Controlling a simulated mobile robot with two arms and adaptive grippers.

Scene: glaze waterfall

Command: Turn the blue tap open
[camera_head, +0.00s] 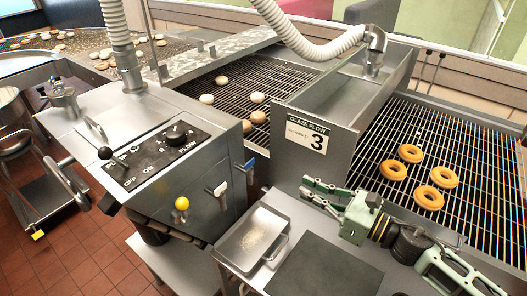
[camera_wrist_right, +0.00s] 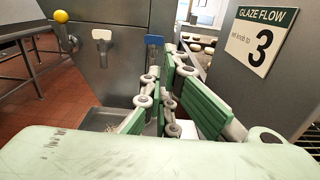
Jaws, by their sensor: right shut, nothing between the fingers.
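The blue tap (camera_head: 249,165) is a small blue handle on the right side of the grey control cabinet's front. In the right wrist view the blue handle (camera_wrist_right: 154,40) shows beyond the fingers, and its lower part is partly hidden by them. My right gripper (camera_head: 304,187), pale green with grey joints, comes in from the lower right. It is shut and empty, with its fingers (camera_wrist_right: 166,85) pointing towards the cabinet. It is to the right of the blue tap and apart from it. My left gripper is not in view.
A white tap (camera_head: 217,189) and a yellow knob (camera_head: 182,203) are on the same cabinet front. A metal tray (camera_head: 284,236) lies below. A panel with a "Glaze flow 3" sign (camera_head: 307,135) stands behind my gripper. Doughnuts (camera_head: 411,153) lie on the right rack.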

